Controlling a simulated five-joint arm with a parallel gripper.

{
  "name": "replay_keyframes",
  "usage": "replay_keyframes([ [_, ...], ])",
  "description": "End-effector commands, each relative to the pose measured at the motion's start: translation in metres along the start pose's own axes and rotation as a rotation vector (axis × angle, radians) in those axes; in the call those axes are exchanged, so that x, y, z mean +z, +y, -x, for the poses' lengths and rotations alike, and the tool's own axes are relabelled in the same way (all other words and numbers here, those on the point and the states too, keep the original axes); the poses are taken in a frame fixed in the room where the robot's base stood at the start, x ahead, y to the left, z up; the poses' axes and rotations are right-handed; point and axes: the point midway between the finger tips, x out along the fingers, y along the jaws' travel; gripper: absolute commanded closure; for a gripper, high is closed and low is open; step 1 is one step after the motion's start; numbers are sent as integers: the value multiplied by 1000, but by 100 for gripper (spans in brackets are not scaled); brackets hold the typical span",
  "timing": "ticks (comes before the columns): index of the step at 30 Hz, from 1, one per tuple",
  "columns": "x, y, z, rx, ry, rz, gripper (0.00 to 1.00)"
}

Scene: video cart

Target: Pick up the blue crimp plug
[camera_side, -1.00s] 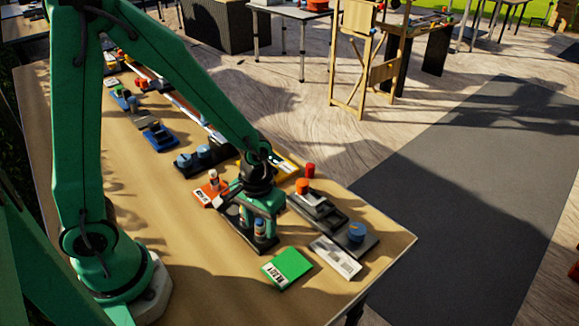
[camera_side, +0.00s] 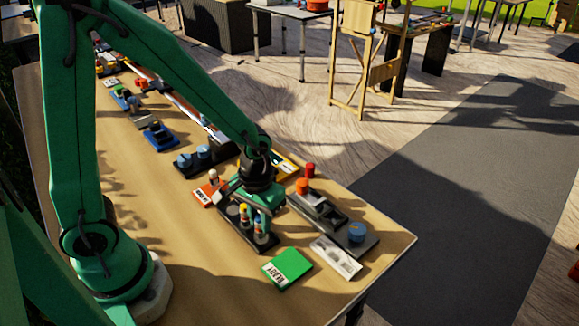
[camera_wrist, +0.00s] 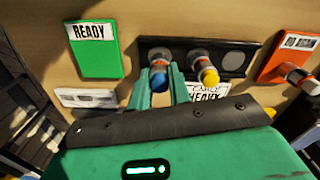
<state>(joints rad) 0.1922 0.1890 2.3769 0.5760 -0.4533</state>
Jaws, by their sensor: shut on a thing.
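The blue crimp plug (camera_wrist: 158,82) has a blue tip and a pale body with a red band. In the wrist view it is between my gripper's (camera_wrist: 160,75) two green fingers, which are shut on it. My gripper (camera_side: 250,200) also shows in the side view over the dark rack (camera_side: 235,232). The rack (camera_wrist: 239,47) lies behind the plug in the wrist view. A yellow-tipped plug (camera_wrist: 208,75) stands beside the blue one, to the right. I cannot tell whether the blue plug's base is clear of the rack.
A green READY card (camera_side: 287,268) lies in front of the rack. A white card (camera_side: 336,257) and a dark tray (camera_side: 318,208) with a blue cap (camera_side: 356,231) are to the right. An orange card (camera_side: 211,190) with a plug is behind. Bare table lies at front left.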

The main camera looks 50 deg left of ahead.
Motion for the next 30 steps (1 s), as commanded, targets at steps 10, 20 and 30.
replay_keyframes([
  [10,6,5,34,2,4,-5,100],
  [20,49,33,64,3,4,-7,100],
  [30,84,56,89,2,2,-4,100],
])
